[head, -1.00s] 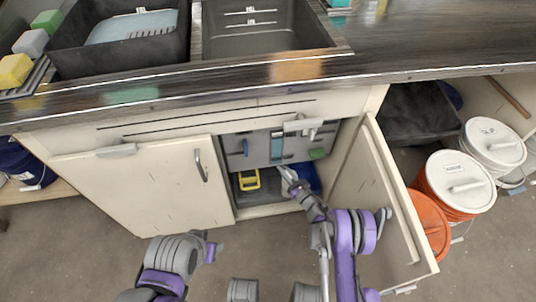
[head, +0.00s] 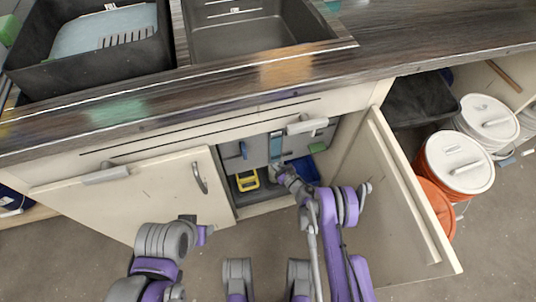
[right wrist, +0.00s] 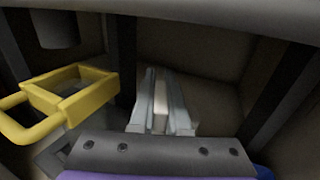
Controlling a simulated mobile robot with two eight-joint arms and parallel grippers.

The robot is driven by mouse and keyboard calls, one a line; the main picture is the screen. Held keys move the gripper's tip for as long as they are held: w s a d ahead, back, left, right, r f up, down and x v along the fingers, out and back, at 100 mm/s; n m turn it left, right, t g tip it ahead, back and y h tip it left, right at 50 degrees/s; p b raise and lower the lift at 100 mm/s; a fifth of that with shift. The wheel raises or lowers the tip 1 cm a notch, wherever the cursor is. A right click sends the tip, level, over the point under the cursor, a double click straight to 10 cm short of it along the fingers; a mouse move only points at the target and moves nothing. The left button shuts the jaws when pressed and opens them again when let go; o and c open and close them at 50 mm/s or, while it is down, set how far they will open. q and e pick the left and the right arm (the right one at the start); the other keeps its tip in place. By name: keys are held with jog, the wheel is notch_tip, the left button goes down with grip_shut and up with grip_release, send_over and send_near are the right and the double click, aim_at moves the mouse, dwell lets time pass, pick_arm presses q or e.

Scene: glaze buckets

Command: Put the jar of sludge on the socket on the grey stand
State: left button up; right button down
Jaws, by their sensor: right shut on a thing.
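My right gripper (head: 279,172) reaches into the open cupboard under the sink. In the right wrist view its two fingers (right wrist: 160,100) are close together on a narrow pale thing (right wrist: 160,105). Too little of this thing shows to tell whether it is the jar of sludge. My left arm's end (head: 203,235) is in front of the shut left door, apart from the cupboard; its fingers cannot be made out. I cannot make out a grey stand with a socket in either view.
A yellow open-framed thing (head: 247,180) stands in the cupboard, left of my right gripper; it also shows in the wrist view (right wrist: 75,95). A blue thing (head: 303,170) lies to the right. The open right door (head: 400,190) flanks my right arm. Lidded buckets (head: 458,162) stand beyond it.

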jog(key=shift+r, duration=0.1)
jog(key=c, duration=1.4)
grip_release()
jog(key=o, duration=0.5)
jog(key=shift+s+d, duration=0.1)
